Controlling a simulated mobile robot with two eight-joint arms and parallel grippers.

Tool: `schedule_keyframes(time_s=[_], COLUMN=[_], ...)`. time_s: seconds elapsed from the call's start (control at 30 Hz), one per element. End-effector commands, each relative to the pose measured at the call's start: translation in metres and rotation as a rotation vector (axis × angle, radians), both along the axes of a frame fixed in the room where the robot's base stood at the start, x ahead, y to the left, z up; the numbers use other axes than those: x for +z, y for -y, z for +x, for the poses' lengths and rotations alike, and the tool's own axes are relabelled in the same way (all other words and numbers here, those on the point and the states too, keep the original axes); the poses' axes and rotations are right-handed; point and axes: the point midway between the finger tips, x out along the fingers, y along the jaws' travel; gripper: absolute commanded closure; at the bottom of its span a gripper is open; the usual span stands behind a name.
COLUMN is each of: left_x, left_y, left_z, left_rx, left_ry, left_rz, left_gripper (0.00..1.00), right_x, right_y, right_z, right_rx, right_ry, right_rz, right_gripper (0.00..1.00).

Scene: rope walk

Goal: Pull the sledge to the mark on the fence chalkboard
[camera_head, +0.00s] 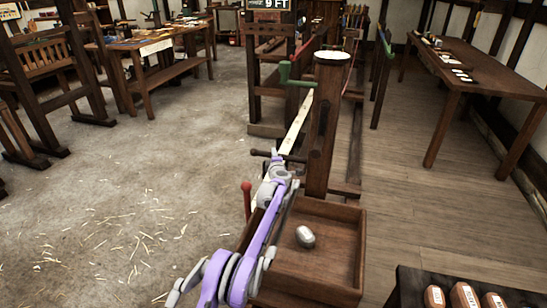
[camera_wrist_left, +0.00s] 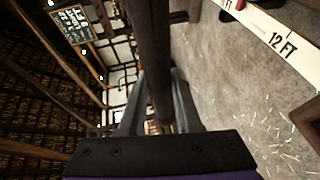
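The sledge has a dark wooden post (camera_head: 321,130) and an open tray (camera_head: 335,250) with a silvery weight (camera_head: 305,236) in it. A dark cross handle (camera_head: 298,158) sticks out beside the post. My left gripper (camera_head: 274,160) is at this handle. In the left wrist view the handle bar (camera_wrist_left: 155,45) runs between the two fingers, which appear closed against its sides. The chalkboard (camera_head: 279,4) reads "9 FT" and is cut off at the top; it also shows in the left wrist view (camera_wrist_left: 72,24). My right gripper is out of view.
A pale measuring strip (camera_head: 297,124) runs along the track; "12 FT" is readable on it in the left wrist view (camera_wrist_left: 283,42). A workbench (camera_head: 480,70) stands at right, another table (camera_head: 165,45) at back left. The straw-strewn floor at left is open.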

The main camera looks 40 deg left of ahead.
Motion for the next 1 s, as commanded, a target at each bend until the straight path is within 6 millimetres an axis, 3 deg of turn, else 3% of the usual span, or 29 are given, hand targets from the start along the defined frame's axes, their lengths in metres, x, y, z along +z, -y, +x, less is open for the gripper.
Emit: schedule_keyframes(time_s=[0.03, 0.17, 0.63, 1.0], left_x=[0.0, 0.0, 0.003, 0.015], left_y=[0.001, 0.001, 0.007, 0.048], left_z=[0.0, 0.0, -0.007, -0.055], left_rx=[-0.002, -0.001, -0.001, -0.002], left_ry=[0.0, 0.0, 0.0, 0.0], left_rz=[0.0, 0.0, 0.0, 0.0], left_gripper=[0.61, 0.38, 0.38, 0.38], right_x=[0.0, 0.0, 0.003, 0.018], right_y=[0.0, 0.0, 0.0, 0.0], right_z=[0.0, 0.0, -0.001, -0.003], right_rx=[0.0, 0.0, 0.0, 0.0], right_ry=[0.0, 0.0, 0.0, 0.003], right_rz=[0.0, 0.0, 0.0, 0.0], right_gripper=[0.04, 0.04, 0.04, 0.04])
